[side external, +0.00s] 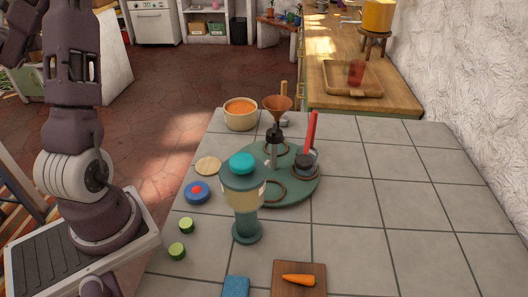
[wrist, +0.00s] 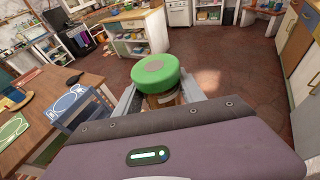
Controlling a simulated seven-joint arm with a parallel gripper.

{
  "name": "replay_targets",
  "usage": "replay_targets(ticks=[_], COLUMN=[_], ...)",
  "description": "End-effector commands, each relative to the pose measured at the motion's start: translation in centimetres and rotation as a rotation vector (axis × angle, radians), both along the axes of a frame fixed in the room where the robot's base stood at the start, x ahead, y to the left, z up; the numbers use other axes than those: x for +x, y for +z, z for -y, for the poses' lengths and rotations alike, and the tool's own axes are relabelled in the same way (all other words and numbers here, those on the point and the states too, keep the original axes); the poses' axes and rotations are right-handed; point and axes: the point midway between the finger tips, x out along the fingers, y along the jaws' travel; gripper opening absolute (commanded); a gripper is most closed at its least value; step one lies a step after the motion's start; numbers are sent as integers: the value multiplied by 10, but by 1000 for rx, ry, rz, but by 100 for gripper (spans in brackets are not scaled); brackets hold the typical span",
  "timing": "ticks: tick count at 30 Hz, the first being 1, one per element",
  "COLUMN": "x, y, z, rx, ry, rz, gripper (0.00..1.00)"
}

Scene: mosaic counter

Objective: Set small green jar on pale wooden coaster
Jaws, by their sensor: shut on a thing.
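A small jar with a green lid (wrist: 157,72) and an amber-brown body is held between the fingers of my gripper (wrist: 162,98) in the wrist view. The gripper is shut on it, and the jar is up in the air with the room's floor behind it. Most of its body is hidden by the lid and the gripper. The pale wooden coaster (side external: 208,165) is a flat round disc at the left edge of the tiled counter in the side view. It is bare. My gripper and the jar are outside the side view.
A green round tray (side external: 300,197) with a funnel (side external: 278,103) and dark jar stands right of the coaster. A tall teal-topped container (side external: 243,190) stands in front. A blue-and-red disc (side external: 197,192) sits close to the coaster; an orange-filled bowl (side external: 240,114) is behind. The counter's right is clear.

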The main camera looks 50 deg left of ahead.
Motion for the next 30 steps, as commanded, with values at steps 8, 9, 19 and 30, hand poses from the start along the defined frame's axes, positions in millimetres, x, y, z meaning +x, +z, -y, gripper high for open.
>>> replay_targets(ticks=[8, 9, 19, 30], x=[24, 40, 216, 366], y=[-10, -16, -72, -90], z=[-2, -1, 53, 255], rx=[-3, -3, 0, 12], ry=[-80, -134, -774, -1756], rz=[-1, -1, 3, 0], gripper=[0, 0, 0, 0])
